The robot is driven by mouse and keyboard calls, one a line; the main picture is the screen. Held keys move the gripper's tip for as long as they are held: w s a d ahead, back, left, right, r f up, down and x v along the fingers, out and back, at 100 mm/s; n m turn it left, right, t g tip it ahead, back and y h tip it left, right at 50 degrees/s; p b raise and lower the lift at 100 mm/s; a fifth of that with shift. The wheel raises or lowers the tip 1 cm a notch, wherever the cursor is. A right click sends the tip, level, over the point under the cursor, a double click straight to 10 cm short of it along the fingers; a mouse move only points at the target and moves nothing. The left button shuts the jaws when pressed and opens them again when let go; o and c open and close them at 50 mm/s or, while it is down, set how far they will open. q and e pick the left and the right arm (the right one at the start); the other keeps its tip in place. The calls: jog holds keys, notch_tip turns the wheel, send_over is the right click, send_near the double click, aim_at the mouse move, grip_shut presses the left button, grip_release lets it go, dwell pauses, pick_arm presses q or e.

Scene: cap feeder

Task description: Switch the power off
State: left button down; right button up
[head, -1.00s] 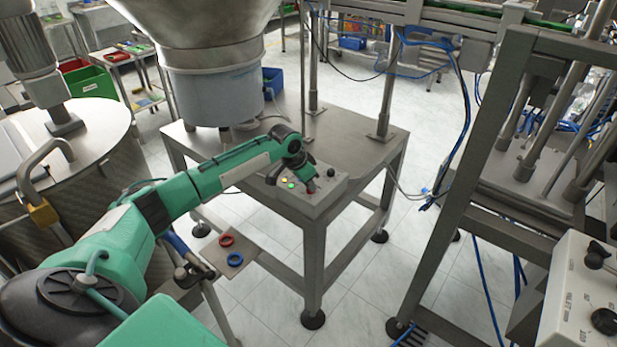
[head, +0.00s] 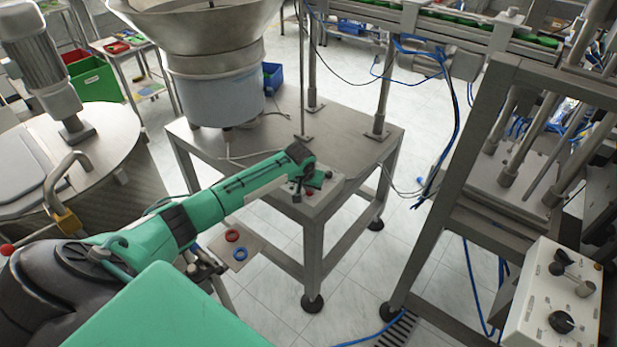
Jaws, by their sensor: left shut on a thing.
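A small grey control box (head: 318,203) sits on the front edge of the steel table under the feeder bowl. My left arm reaches in from the left, and its gripper (head: 299,193) is at the top of this box, pointing down. It is shut on a small part there, seemingly the power switch, which the gripper hides. A black knob (head: 328,174) shows just behind the gripper. The lamps on the box are mostly covered by my wrist, so I cannot tell whether they are lit. My right gripper is not in view.
The large feeder bowl (head: 213,90) stands behind my arm. A small shelf with a red ring (head: 232,235) and a blue ring (head: 240,254) lies below my forearm. A steel frame and a white panel (head: 545,300) with knobs stand at right.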

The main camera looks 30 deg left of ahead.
pick_arm(q)
jog(key=shift+w+d+r+n+y+p, duration=0.1)
jog(key=shift+n+y+p, duration=0.4)
jog(key=shift+n+p, duration=0.85)
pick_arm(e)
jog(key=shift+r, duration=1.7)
pick_arm(q)
jog(key=c, duration=1.5)
grip_release()
